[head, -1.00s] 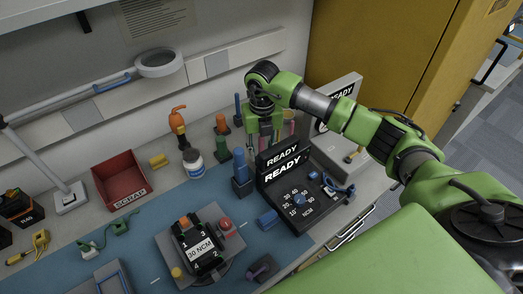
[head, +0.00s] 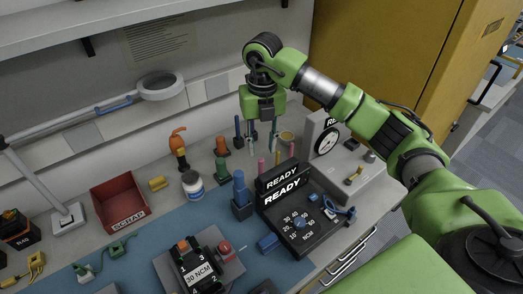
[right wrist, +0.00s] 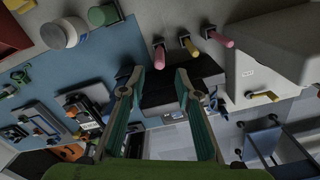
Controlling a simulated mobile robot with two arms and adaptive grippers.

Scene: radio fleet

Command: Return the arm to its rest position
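My right arm is green with grey joints and reaches in from the right in the head view. Its gripper (head: 263,138) hangs pointing down above the back of the bench, behind the black READY box (head: 299,219). In the right wrist view the two fingers of this gripper (right wrist: 160,80) stand apart with nothing between them. The black box lies beyond them, partly hidden by the fingers. My left gripper does not show in either view.
A grey gauge stand (head: 333,160) is close to the right of the gripper. Pink and dark upright handles, a blue cylinder (head: 240,188), a white jar (head: 192,184) and a red SCRAP bin (head: 113,196) stand nearby. A yellow cabinet (head: 385,60) is behind the arm.

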